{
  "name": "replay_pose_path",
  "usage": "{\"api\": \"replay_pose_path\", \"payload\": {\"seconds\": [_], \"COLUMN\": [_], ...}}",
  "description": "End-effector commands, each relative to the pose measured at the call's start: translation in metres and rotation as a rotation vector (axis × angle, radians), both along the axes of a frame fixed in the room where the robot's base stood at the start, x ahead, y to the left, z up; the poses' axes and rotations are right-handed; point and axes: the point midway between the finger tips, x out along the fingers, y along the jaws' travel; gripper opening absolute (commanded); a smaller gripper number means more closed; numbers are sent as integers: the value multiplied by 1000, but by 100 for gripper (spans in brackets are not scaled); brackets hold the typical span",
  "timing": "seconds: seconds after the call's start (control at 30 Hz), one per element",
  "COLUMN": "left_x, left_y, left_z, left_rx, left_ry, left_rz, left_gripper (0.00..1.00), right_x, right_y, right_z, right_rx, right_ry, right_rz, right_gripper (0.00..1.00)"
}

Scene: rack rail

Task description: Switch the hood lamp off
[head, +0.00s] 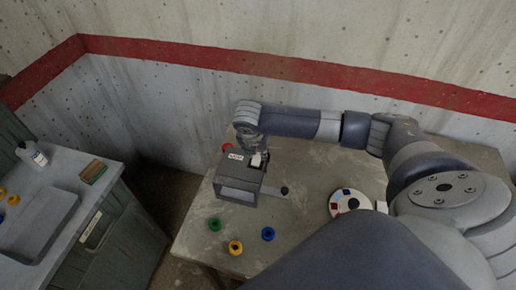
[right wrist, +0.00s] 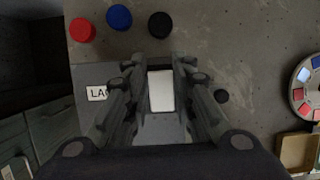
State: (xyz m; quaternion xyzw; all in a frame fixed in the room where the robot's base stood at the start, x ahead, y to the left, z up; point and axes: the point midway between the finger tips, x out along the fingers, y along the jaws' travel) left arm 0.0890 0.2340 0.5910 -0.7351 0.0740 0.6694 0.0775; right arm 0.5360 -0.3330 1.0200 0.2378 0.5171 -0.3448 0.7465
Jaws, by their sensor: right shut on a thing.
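The hood (head: 238,195) is a grey box with a dark front opening, standing on the table. Its top carries a white label (head: 236,156), which reads "LA" in the right wrist view (right wrist: 97,93) before a finger hides the rest. A small white switch piece (head: 257,160) shows at the top right of the hood. My right gripper (right wrist: 160,75) is over the hood from above, shut on this white piece, which shows between the fingers in the right wrist view (right wrist: 160,92). I cannot tell the switch's position or whether the lamp is lit. My left gripper is out of view.
Green (head: 215,224), yellow (head: 236,247) and blue (head: 268,233) caps lie in front of the hood. A dark knob (head: 285,190) sits at its right. A round colour-marked disc (head: 345,203) lies farther right. A side counter (head: 95,175) stands left, across a gap.

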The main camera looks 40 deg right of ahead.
Motion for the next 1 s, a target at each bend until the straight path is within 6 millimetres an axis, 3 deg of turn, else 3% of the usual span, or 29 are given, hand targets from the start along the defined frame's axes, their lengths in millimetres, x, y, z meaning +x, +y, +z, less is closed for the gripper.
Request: {"api": "replay_pose_path", "payload": {"seconds": [0.3, 0.33, 0.4, 0.77, 1.0], "left_x": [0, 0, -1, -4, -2], "left_y": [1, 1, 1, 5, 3], "left_z": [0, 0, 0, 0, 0], "left_rx": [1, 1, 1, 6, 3], "left_ry": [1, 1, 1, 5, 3], "left_rz": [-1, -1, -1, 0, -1], "left_gripper": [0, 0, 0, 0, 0], "right_x": [0, 0, 0, 0, -8], "right_y": [1, 1, 1, 1, 11], "right_z": [0, 0, 0, 3, 36], "right_rx": [-2, -2, -2, -2, -1], "right_ry": [-3, -3, -3, -4, -8], "right_rz": [0, 0, 0, 1, 2], "right_gripper": [0, 30, 43, 43, 43]}}
